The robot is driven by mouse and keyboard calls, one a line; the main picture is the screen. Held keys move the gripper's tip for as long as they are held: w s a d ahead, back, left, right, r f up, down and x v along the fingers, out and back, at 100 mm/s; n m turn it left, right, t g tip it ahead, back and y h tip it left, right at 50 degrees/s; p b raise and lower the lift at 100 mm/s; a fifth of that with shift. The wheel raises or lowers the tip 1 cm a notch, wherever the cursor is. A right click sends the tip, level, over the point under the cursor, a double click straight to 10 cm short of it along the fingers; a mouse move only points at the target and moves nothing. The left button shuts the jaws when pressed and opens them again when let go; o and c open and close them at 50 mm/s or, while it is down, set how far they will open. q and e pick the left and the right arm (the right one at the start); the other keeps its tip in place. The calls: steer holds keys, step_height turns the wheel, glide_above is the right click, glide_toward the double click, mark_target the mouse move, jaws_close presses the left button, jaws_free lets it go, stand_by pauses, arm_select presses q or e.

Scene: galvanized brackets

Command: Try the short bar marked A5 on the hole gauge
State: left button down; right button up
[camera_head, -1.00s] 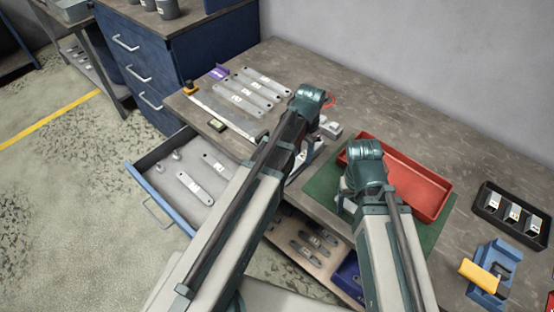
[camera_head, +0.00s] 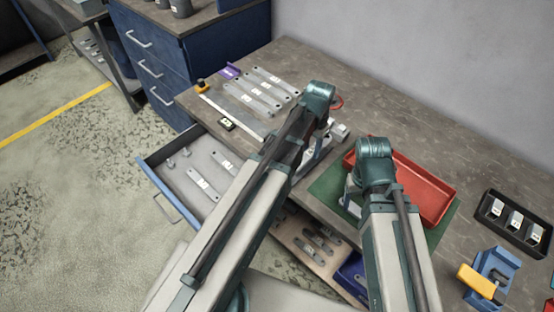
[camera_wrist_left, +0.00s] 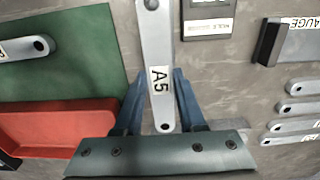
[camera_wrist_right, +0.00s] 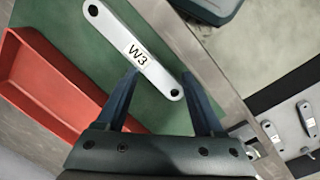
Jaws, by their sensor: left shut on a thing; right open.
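The short bar A5 (camera_wrist_left: 156,40) is a pale grey flat bar with a hole at each end and a white label. My left gripper (camera_wrist_left: 160,88) is shut on it, one finger along each side. In the left wrist view a dark plate with a label reading HOLE (camera_wrist_left: 208,22) lies beside the bar's upper end. A label reading GAUGE (camera_wrist_left: 304,22) shows at the right edge. I cannot tell which is the hole gauge. My right gripper (camera_wrist_right: 162,76) is open over a bar marked W3 (camera_wrist_right: 138,55). In the head view my arms hide much of both grippers.
The W3 bar lies on a green mat (camera_wrist_right: 60,62) beside a red tray (camera_head: 437,199). Several bars (camera_head: 270,84) lie at the bench's far left. An open drawer (camera_head: 165,174) holds more bars. A blue fixture (camera_head: 492,262) and black tray (camera_head: 484,214) stand right.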

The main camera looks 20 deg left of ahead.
mark_target(311, 151)
arm_select(q)
steer(key=shift+r+p, duration=0.3)
steer(key=shift+r, duration=0.25)
arm_select(e)
steer(key=shift+r, duration=0.55)
arm_select(q)
steer(key=shift+f, duration=0.15)
arm_select(e)
steer(key=shift+f, duration=0.15)
arm_select(q)
steer(key=shift+f+b, duration=0.45)
steer(key=shift+b, duration=0.15)
arm_select(e)
steer(key=shift+f, duration=0.45)
arm_select(q)
steer(key=shift+f+b, duration=1.45)
steer(key=shift+f, duration=0.05)
arm_select(e)
steer(key=shift+f, duration=1.45)
arm_select(q)
steer(key=shift+c, duration=2.1)
jaws_free()
steer(key=shift+r, duration=0.1)
arm_select(e)
steer(key=shift+r, duration=0.1)
